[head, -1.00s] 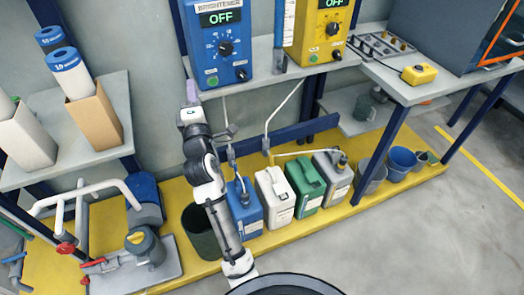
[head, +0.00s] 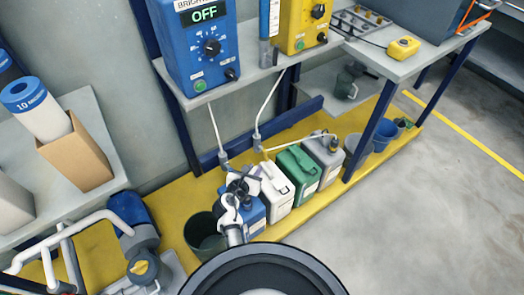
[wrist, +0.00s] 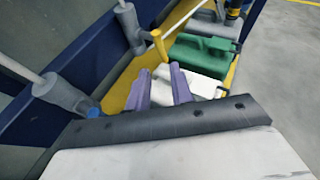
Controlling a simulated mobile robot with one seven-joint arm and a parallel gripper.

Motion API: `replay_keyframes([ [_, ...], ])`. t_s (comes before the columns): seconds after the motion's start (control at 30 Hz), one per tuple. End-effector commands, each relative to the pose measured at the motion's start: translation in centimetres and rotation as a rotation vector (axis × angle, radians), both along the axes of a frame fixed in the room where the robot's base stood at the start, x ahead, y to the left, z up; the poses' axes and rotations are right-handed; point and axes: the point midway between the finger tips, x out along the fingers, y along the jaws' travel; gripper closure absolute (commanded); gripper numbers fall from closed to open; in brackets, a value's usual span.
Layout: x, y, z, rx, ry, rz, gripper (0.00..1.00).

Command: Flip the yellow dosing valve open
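The yellow dosing valve has a grey body (wrist: 130,28) and a yellow lever (wrist: 158,44) in the wrist view. The lever sticks out sideways from the body, with its tip pointing down in the picture. In the head view the yellow valve (head: 259,145) hangs below the shelf at the end of a white pipe. My gripper (wrist: 161,76) is open in the wrist view, its two purple fingers apart and seemingly empty. The lever lies just beyond the fingertips, apart from them. In the head view my arm largely hides the fingers.
A second grey valve (wrist: 62,94) with a blue knob (wrist: 93,111) is close on the left. White (head: 272,186), green (head: 299,172) and grey (head: 324,155) jugs stand below on the yellow platform (head: 308,215). A dark blue beam (head: 290,123) runs behind the valves.

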Motion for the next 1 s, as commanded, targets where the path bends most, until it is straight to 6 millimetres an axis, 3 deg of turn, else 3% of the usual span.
replay_keyframes([
  [0.6, 9.8, -4.0, -4.3, 0.003, -0.003, 0.0, 0.78],
  [0.8, 11.3, -4.6, -4.9, 0.004, -0.005, 0.0, 0.78],
  [1.0, 11.5, -4.7, -5.0, 0.004, -0.004, 0.0, 0.78],
])
